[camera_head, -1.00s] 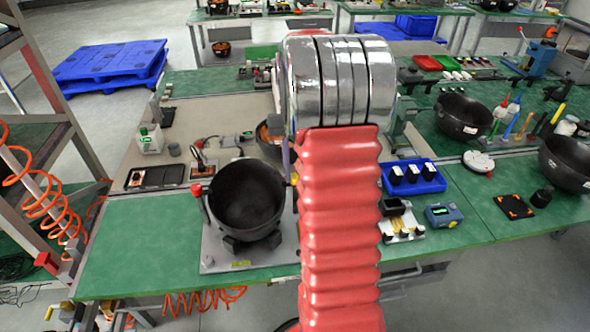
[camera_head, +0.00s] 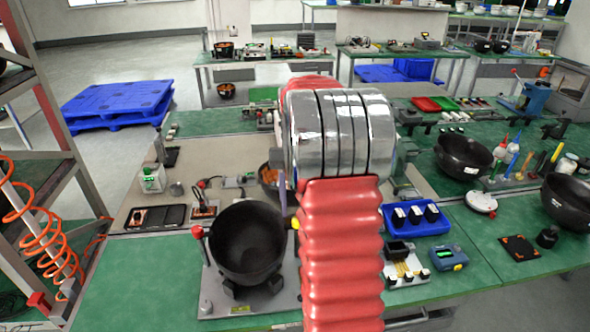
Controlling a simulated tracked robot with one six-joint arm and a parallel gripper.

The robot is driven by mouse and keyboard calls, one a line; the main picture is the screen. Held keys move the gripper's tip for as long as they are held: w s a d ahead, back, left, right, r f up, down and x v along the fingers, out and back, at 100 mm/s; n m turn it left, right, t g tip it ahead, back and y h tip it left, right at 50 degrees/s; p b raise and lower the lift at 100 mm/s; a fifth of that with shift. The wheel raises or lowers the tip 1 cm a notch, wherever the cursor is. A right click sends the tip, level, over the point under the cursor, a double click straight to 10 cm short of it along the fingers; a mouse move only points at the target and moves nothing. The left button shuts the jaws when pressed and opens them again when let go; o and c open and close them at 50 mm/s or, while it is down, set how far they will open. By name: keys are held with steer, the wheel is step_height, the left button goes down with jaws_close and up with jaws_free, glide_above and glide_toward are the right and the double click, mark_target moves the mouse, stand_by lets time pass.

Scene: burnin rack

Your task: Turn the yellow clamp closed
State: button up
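The yellow clamp (camera_head: 296,222) shows as a small yellow piece at the right rim of a black bowl (camera_head: 247,243), partly hidden by my arm. Its turned position cannot be told. A red knob (camera_head: 197,232) stands at the bowl's left side. The bowl sits on a grey base plate (camera_head: 222,301) on the green bench. My red-sleeved arm with silver rings fills the middle of the view, just right of the bowl. My gripper is hidden behind the arm, so its fingers and its contact with the clamp cannot be seen.
A blue tray with several dark pieces (camera_head: 415,229) and a blue-grey device (camera_head: 447,258) lie right of my arm. A phone-like tray (camera_head: 154,218) lies left of the bowl. A rack with an orange coiled hose (camera_head: 45,240) stands at the far left. The bench's front left is clear.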

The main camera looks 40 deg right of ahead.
steer(key=v, duration=1.1)
steer(key=shift+w+r, duration=0.15)
steer(key=shift+d, duration=0.1)
